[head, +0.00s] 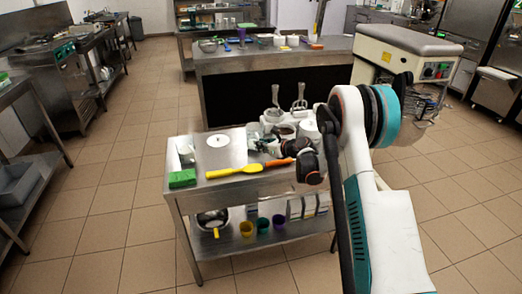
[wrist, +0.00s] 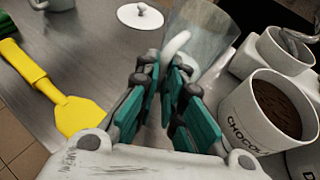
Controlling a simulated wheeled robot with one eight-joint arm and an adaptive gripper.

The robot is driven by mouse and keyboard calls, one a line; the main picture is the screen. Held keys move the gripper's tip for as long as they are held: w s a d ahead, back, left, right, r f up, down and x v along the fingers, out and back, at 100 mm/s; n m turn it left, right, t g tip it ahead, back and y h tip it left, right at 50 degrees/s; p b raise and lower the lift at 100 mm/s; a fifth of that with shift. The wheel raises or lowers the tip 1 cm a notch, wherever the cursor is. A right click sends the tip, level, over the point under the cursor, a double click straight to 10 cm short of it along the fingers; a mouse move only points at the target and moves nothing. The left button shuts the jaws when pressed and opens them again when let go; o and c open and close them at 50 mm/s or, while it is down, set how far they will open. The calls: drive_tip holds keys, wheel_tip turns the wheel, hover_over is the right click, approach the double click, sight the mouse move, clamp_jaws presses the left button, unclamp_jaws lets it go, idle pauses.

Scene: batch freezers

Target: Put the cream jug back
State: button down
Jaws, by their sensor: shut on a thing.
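A clear, see-through jug (wrist: 208,35) with a pale curved handle (wrist: 176,43) is at the top middle of the wrist view. It looks like the cream jug, but its contents cannot be made out. My gripper (wrist: 166,75) has its teal finger pads at the handle and is shut on it. In the head view my gripper (head: 262,143) is low over the steel table (head: 225,192), left of the tubs. The jug is hard to make out there, and whether its base touches the table cannot be told.
A white lid (head: 218,140) lies on the table to the left. A yellow spatula (head: 235,171) and green sponge (head: 182,178) lie near the front edge. A chocolate tub (wrist: 268,112) stands close right of my gripper. A counter (head: 275,58) stands behind.

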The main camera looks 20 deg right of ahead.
drive_tip(key=shift+f, duration=0.65)
drive_tip(key=shift+f, duration=0.1)
drive_tip(key=c, duration=1.7)
unclamp_jaws()
drive_tip(key=shift+r, duration=0.2)
drive_tip(key=p+v, duration=0.3)
drive_tip(key=v, duration=0.9)
drive_tip(key=shift+f, duration=0.15)
